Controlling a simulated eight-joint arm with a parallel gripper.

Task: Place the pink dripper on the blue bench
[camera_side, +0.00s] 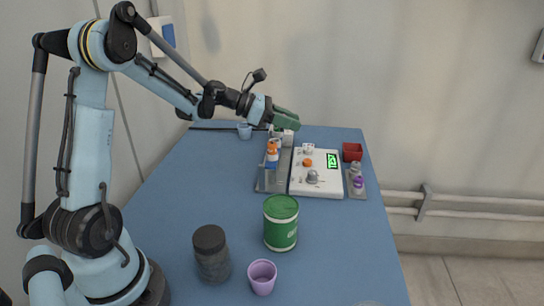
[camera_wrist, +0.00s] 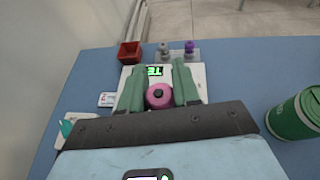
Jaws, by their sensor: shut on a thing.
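The pink dripper (camera_wrist: 159,96) shows in the wrist view as a round pink top with a dark centre, between the two green fingers of my gripper (camera_wrist: 160,84). My gripper is shut on it. In the side view my gripper (camera_side: 286,118) is over the far part of the blue bench (camera_side: 204,190), behind the rack. I cannot make out the pink top there; the fingers hide it. A small white body (camera_side: 288,138) shows just below the fingers; I cannot tell whether it belongs to the dripper. The bench also shows in the wrist view (camera_wrist: 240,75).
A rack (camera_side: 271,184) with orange-topped bottles stands beside a white board (camera_side: 318,188) with a green display. A red box (camera_side: 352,151) and a stand with grey and purple drippers (camera_side: 357,182) are right. A green can (camera_side: 281,223), dark jar (camera_side: 211,252) and lilac cup (camera_side: 262,277) stand near. The bench's left is clear.

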